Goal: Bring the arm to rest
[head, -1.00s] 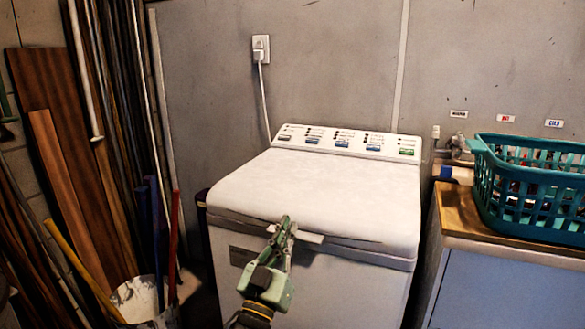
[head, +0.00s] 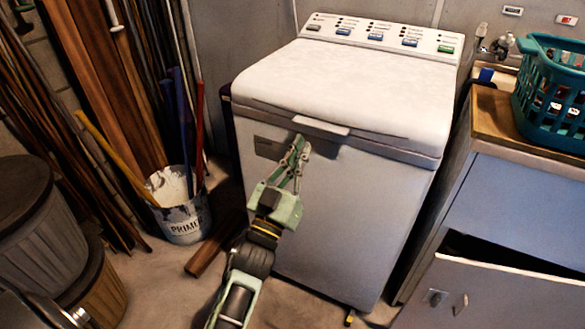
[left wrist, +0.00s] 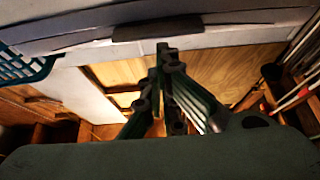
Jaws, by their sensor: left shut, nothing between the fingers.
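My left gripper (head: 301,146) is green and shut, with nothing between its fingers. In the head view it is in front of the white washer (head: 345,205), with its tips just below the lid handle (head: 320,126). I cannot tell whether the tips touch the washer. The washer lid (head: 350,88) is down. In the left wrist view the gripper's fingers (left wrist: 163,60) are together at the centre. My right gripper is not in view.
A primer bucket (head: 183,212) holding poles stands left of the washer. Wooden tubs (head: 40,225) are at the far left. A cabinet (head: 525,200) at the right has an open door (head: 480,295) and bears a teal basket (head: 550,100). Planks lean on the left wall.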

